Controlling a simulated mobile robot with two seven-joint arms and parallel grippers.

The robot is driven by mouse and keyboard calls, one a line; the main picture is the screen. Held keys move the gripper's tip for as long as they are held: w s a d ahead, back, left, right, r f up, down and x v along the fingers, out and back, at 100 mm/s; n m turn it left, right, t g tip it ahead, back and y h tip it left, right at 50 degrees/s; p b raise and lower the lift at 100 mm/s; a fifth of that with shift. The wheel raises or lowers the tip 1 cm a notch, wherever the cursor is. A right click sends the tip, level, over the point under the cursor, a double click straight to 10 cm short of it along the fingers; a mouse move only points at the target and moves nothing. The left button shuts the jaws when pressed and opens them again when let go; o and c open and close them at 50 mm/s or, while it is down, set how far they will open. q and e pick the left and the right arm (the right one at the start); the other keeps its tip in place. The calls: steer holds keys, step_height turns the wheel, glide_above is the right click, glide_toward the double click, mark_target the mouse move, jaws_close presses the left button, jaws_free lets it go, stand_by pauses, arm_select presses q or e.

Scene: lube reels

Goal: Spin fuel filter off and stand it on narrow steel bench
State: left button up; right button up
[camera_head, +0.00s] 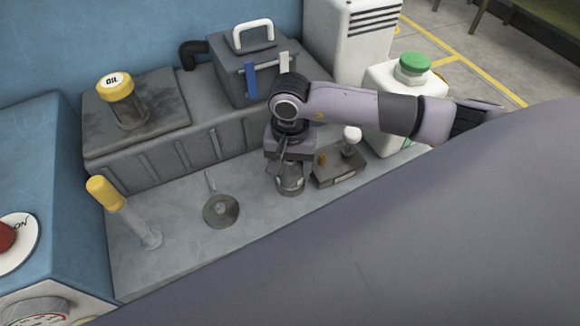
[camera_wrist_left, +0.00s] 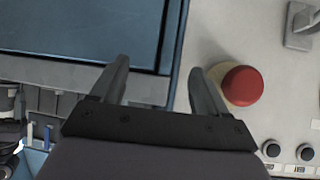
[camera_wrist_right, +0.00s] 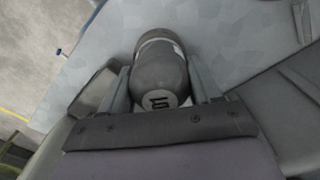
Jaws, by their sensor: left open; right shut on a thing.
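My right gripper (camera_head: 289,163) is shut on a dark grey cylindrical filter (camera_head: 290,184), over the grey steel bench top (camera_head: 180,262). In the right wrist view the filter (camera_wrist_right: 160,75) lies between the two fingers, with a dark mark on its rounded end and a pale label band. I cannot tell whether its lower end touches the bench. My left gripper (camera_wrist_left: 160,67) is open and empty, near a red button (camera_wrist_left: 243,85) on a light control panel; it is not visible in the head view.
A grey block with a white knob (camera_head: 352,134) stands just right of the filter. A flat disc (camera_head: 221,211) and a yellow-handled lever (camera_head: 104,193) are to the left. Behind are an oil-capped unit (camera_head: 124,105), a grey box (camera_head: 248,70) and a green-capped white jug (camera_head: 413,66).

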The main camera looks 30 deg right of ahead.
steer(key=n+b, duration=0.2)
steer(key=n, duration=0.1)
steer(key=shift+f, duration=0.2)
arm_select(q)
step_height(320, 180, down, 3)
steer(key=shift+f, duration=0.1)
arm_select(e)
steer(key=shift+r+n, duration=0.2)
steer(key=shift+n, duration=0.3)
steer(key=shift+f+b, duration=0.15)
steer(key=shift+b, duration=0.3)
steer(key=shift+f+n+b, duration=0.15)
steer(key=shift+n+b, duration=0.8)
steer(key=shift+n, duration=0.15)
arm_select(q)
steer(key=shift+f+p, duration=0.35)
steer(key=shift+f, duration=0.55)
arm_select(e)
steer(key=shift+r, duration=0.45)
arm_select(q)
steer(key=shift+r+p, duration=1.75)
steer(key=shift+p, duration=0.05)
arm_select(e)
steer(key=shift+r, duration=3.6)
arm_select(q)
steer(key=shift+r, duration=0.15)
arm_select(e)
steer(key=shift+r, duration=0.1)
